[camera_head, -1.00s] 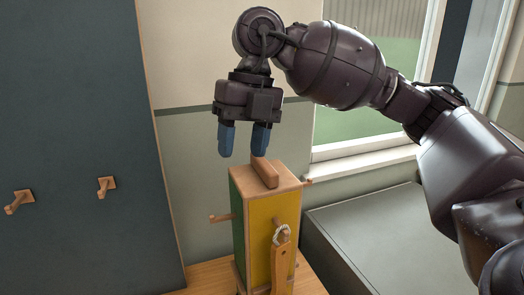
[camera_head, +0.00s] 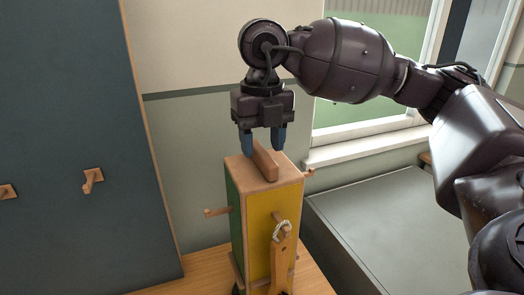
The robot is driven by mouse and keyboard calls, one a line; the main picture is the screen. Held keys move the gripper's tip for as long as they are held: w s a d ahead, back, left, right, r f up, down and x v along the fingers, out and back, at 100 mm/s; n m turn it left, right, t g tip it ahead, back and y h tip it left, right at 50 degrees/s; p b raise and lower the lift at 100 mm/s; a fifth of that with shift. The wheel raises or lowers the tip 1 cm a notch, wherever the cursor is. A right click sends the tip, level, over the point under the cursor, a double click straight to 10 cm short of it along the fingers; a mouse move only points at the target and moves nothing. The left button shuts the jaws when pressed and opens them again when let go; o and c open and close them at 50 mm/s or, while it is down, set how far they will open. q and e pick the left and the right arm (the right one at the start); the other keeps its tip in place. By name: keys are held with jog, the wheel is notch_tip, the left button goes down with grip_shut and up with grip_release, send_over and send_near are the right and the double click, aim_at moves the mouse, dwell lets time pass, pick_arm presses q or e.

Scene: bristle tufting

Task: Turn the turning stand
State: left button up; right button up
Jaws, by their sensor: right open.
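The turning stand (camera_head: 270,218) is a wooden box with a yellow face and a green face, standing upright on the wooden table. A wooden handle block (camera_head: 265,161) sticks up from its top. Pegs show on its sides, and a wooden tool (camera_head: 281,260) with a pale loop hangs on the yellow face. My right gripper (camera_head: 263,150) is open and points down, its blue fingertips on either side of the handle's upper part as seen here. I cannot tell whether they touch it. My left gripper is not in view.
A dark panel (camera_head: 60,150) with wooden pegs (camera_head: 92,181) stands at the left. A grey box-like surface (camera_head: 385,225) lies to the right of the stand, below the window sill (camera_head: 365,140). Bare wooden table (camera_head: 205,272) shows left of the stand.

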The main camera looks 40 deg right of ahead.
jog(key=shift+f, duration=1.3)
grip_shut()
